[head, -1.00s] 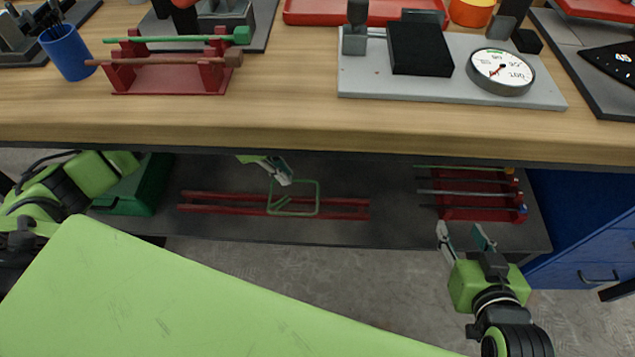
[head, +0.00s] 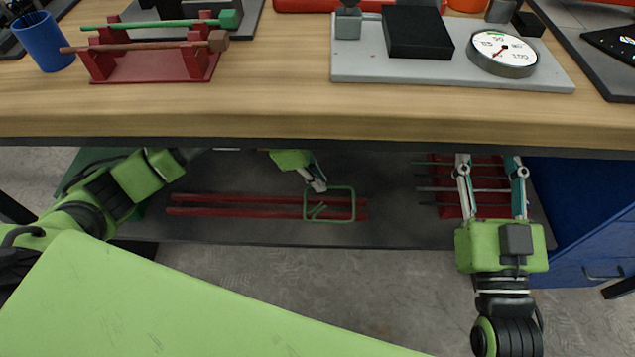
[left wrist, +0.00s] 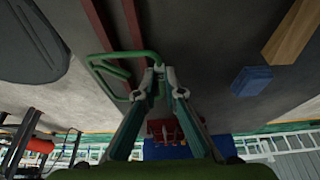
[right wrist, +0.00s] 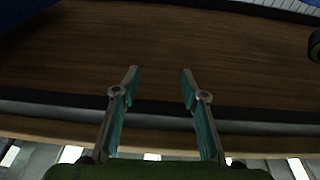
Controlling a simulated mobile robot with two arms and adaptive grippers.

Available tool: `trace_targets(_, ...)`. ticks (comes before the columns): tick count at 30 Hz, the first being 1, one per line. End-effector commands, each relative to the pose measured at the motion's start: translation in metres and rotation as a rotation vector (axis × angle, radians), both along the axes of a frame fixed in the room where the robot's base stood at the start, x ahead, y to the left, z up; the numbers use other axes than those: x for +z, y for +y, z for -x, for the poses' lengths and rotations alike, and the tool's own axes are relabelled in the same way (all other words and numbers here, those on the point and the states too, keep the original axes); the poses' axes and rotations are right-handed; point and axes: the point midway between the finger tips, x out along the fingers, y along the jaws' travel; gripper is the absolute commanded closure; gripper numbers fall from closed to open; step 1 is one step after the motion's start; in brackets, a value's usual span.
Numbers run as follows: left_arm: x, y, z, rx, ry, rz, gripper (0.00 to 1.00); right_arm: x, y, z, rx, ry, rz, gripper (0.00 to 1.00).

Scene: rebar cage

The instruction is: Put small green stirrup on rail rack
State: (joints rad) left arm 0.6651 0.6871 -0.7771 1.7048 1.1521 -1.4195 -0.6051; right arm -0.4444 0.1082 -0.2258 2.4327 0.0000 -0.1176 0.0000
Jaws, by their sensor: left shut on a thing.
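The small green stirrup (head: 330,219) is a square green wire loop with a bent-in hook. My left gripper (head: 318,186) is shut on its upper left edge, under the workbench. In the left wrist view the stirrup (left wrist: 92,64) extends left from the fingertips of my left gripper (left wrist: 159,72). The rail rack (head: 230,212), two parallel red rails, lies on the lower shelf; the stirrup overlaps its right end in the head view. I cannot tell whether they touch. My right gripper (head: 491,163) is open and empty in front of the right red rack; its fingers (right wrist: 158,72) are apart in the right wrist view.
The wooden benchtop (head: 280,120) overhangs the lower shelf (head: 395,225). A red rack with several rods (head: 450,190) stands at the shelf's right, beside a blue cabinet (head: 580,220). A red stand with two bars (head: 150,68) and a dial gauge (head: 502,52) are on top.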

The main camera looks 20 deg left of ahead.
Motion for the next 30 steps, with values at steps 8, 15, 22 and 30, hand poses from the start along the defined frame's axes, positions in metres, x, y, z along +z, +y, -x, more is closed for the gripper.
trace_targets(8,-0.009,0.000,0.000,0.000,-0.001,0.002,1.00,0.023,0.001,0.008,0.007,-0.110,-0.030,0.60)
trace_targets(15,-0.008,0.000,0.000,0.000,-0.001,0.002,1.00,0.023,0.001,0.007,0.007,-0.107,-0.030,0.60)
trace_targets(22,-0.010,0.000,0.000,0.000,0.000,0.001,0.74,0.021,0.001,0.007,0.006,-0.098,-0.028,0.60)
trace_targets(30,-0.010,0.000,0.000,0.000,-0.001,0.001,0.74,0.021,0.001,0.007,0.006,-0.098,-0.027,0.60)
